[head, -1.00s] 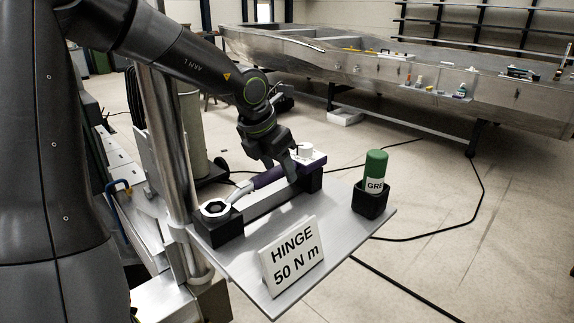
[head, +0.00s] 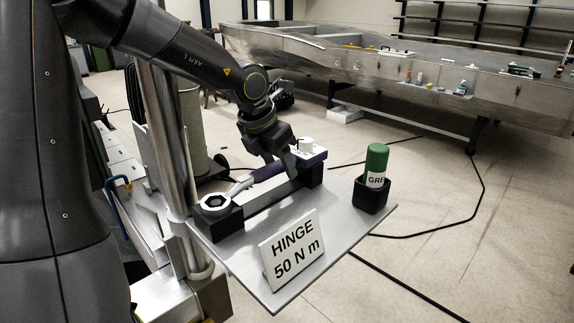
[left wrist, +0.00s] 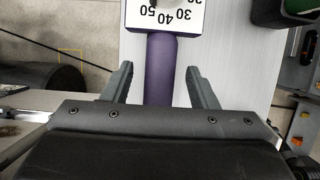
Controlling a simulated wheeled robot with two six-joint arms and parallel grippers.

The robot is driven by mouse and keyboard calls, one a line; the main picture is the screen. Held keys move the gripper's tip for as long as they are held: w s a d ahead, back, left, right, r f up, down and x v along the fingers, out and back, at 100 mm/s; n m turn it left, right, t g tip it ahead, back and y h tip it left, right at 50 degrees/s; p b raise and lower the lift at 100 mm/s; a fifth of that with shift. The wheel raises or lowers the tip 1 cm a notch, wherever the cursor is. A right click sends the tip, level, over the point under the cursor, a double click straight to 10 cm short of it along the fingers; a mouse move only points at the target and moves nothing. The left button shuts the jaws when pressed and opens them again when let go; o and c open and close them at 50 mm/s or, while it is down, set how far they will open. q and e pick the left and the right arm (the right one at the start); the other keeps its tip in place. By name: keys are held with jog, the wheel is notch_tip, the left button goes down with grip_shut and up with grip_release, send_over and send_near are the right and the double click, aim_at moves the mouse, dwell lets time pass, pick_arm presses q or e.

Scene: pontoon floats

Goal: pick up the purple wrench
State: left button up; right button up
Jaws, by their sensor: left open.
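The purple wrench (head: 268,171) lies across two black blocks on a grey tray (head: 235,250). Its silver ring end rests on the left block, and its purple end with a white numbered scale sits at the right block. In the left wrist view the purple handle (left wrist: 160,75) runs between the two fingers, with the scale (left wrist: 165,14) beyond them. My left gripper (head: 283,165) is open around the handle, with a gap on each side in the left wrist view (left wrist: 160,82). The fingertips are partly hidden in the head view. My right gripper is not in view.
A sign reading HINGE 50 N m (head: 292,248) stands at the tray's front. A green-capped tube sits in a black cup (head: 370,196) at the tray's right. A metal pole (head: 172,150) rises at the tray's left. A metal boat hull (head: 400,70) stands behind.

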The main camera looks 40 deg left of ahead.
pick_arm(q)
jog(key=shift+f, duration=0.1)
dwell(0.5)
grip_shut()
